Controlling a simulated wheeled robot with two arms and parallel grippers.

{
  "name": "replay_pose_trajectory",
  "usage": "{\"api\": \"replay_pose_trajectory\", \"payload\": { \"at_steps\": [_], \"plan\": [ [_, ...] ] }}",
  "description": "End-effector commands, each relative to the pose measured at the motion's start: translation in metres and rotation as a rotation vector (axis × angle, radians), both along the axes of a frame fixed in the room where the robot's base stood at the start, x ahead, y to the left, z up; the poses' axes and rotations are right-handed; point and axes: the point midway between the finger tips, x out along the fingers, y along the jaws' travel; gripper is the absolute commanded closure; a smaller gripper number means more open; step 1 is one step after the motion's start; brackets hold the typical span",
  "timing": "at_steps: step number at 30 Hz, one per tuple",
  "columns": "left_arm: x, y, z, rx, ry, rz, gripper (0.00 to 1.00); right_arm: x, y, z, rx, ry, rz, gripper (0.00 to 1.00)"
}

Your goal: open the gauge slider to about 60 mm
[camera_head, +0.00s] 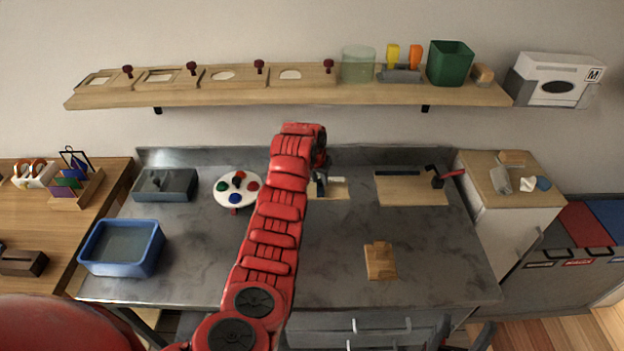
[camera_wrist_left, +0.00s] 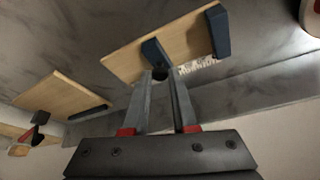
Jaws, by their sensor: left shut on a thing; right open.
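The gauge is a pale wooden board (camera_head: 338,190) at the back middle of the grey bench, partly hidden by my left arm. In the left wrist view the board (camera_wrist_left: 185,45) has a dark blue end block (camera_wrist_left: 217,31), a dark slider (camera_wrist_left: 154,53) apart from it, and a white scale (camera_wrist_left: 198,66) along one edge. My left gripper (camera_head: 321,178) is over the gauge. In the left wrist view its fingers (camera_wrist_left: 161,82) are shut on the slider's dark knob (camera_wrist_left: 160,73). My right gripper (camera_head: 463,335) seems to show as dark open fingers at the bottom edge, empty.
A second board (camera_head: 410,190) with a red-handled tool (camera_head: 448,175) lies right of the gauge. A wooden block (camera_head: 380,262) lies in front. A turntable with coloured knobs (camera_head: 225,192), a grey tray (camera_head: 165,185) and a blue bin (camera_head: 95,248) stand left.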

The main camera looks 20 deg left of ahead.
Motion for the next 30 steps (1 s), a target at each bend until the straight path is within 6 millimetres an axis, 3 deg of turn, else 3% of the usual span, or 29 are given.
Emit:
{"api": "replay_pose_trajectory", "payload": {
  "at_steps": [3,4,8,20,26,30],
  "plan": [
    [-0.001,0.001,-0.001,0.000,0.003,0.001,1.00,0.000,0.000,0.000,0.000,0.000,0.000,0.33],
    [-0.001,0.001,-0.001,0.001,0.003,0.001,0.69,0.000,0.000,0.000,0.000,0.000,0.000,0.33],
    [-0.001,0.001,-0.001,0.000,0.002,0.001,0.45,0.000,0.000,0.000,0.000,0.000,0.000,0.33],
    [-0.001,0.001,0.003,0.000,0.000,0.001,0.43,0.000,0.000,-0.001,0.000,0.000,0.000,0.33],
    [-0.009,0.002,0.024,0.000,-0.005,0.000,0.43,0.000,0.000,-0.007,0.000,0.000,0.000,0.33],
    [-0.020,0.003,0.052,0.001,-0.008,0.000,0.43,0.000,0.000,-0.014,0.000,0.000,0.000,0.33]
  ]
}}
